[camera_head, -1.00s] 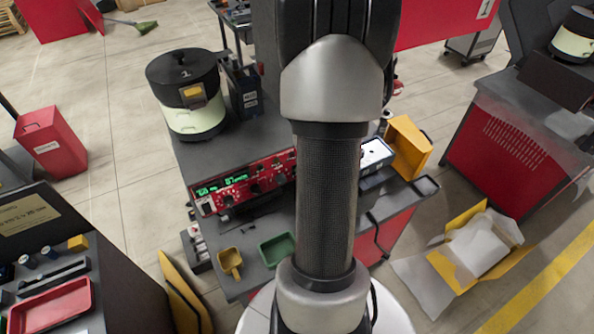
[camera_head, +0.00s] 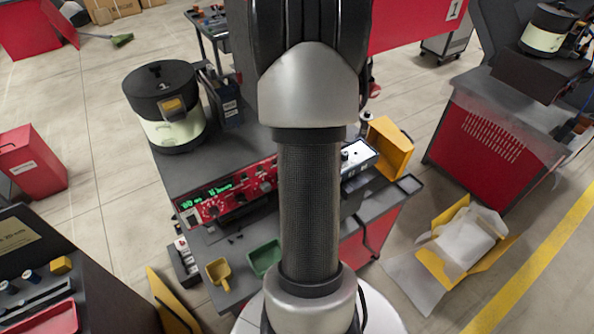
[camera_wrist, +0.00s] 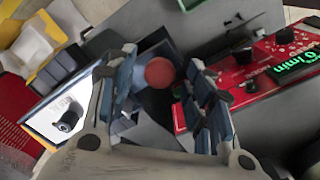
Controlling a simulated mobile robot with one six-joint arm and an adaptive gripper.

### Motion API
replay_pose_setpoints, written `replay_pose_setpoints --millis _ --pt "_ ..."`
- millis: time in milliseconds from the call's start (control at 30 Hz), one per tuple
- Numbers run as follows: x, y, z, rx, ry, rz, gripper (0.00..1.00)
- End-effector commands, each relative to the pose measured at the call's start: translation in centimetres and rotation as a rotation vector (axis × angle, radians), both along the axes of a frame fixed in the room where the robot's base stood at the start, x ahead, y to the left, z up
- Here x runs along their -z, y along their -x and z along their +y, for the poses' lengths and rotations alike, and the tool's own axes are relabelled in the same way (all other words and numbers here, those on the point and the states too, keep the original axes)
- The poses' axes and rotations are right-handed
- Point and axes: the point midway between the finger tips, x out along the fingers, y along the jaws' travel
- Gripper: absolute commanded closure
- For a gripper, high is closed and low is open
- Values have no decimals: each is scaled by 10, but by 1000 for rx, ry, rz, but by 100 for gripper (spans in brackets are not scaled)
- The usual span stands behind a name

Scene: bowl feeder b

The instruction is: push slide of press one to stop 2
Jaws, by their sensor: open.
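My gripper (camera_wrist: 160,58) is open in the wrist view, with one finger on the left and one on the right. A round red knob (camera_wrist: 159,72) shows between the fingers. It looks like a handle on a dark block, but I cannot tell whether the fingers touch it. The slide, its stops and any stop numbers cannot be made out. In the head view my arm hides the gripper and the middle of the workbench.
A red control panel (camera_head: 228,192) with a green display stands on the grey bench. A white panel (camera_wrist: 62,118) with a black knob is on the other side. A bowl feeder (camera_head: 165,105), yellow bin (camera_head: 390,147), green tray (camera_head: 265,257) and yellow scoop (camera_head: 218,272) are nearby.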

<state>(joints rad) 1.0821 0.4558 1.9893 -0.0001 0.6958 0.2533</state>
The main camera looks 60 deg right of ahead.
Motion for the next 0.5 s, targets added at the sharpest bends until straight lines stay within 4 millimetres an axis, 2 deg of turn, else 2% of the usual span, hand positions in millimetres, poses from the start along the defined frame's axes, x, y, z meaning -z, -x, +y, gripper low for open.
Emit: replay_pose_setpoints --millis 333,500 --pt "0 0 1 0 -1 0 52" --pt "1 -7 11 -4 -1 0 52"
